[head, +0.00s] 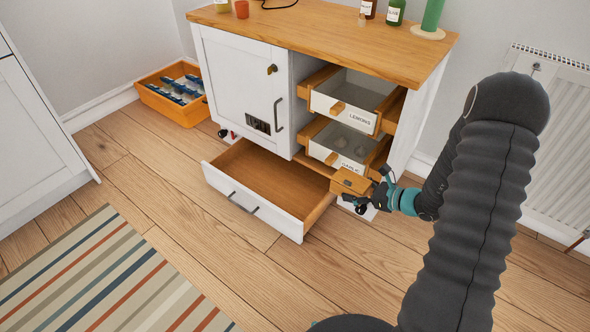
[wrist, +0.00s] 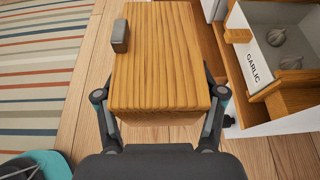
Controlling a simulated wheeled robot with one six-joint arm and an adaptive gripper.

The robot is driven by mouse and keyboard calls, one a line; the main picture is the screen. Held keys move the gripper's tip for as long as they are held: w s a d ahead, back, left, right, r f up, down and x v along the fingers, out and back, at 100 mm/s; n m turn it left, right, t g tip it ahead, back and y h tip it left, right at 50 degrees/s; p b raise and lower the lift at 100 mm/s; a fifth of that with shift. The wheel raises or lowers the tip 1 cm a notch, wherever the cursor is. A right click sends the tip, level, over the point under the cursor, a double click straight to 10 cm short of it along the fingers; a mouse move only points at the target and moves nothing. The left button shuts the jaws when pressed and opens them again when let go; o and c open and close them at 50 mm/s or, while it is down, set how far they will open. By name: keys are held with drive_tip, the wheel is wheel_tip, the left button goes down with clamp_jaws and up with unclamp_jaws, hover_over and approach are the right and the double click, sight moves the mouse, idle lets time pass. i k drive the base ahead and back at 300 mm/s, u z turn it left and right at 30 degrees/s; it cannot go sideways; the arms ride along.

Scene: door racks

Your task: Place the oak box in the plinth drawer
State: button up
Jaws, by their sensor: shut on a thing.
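The oak box (head: 350,182) is a small wooden box held in the air to the right of the open plinth drawer. In the wrist view the oak box (wrist: 160,65) fills the middle, with a dark grey block on its left side. My gripper (head: 367,195) is shut on the box, and its fingers (wrist: 160,110) show at the box's two sides. The plinth drawer (head: 262,210) is pulled out at the bottom of the cabinet, with a white front and bar handle. Its visible wooden floor is empty.
A white cabinet (head: 233,75) with an oak top stands behind. Two open racks labelled LEMONS (head: 342,110) and GARLIC (head: 340,160) jut out above the box. An orange crate (head: 172,95) sits at left, a striped rug (head: 100,275) in front, a radiator (head: 560,120) at right.

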sight(263, 178)
drive_tip(key=u, duration=0.1)
drive_tip(key=i, duration=0.6)
drive_tip(key=u, duration=0.7)
drive_tip(key=i, duration=0.45)
drive_tip(key=u, duration=0.4)
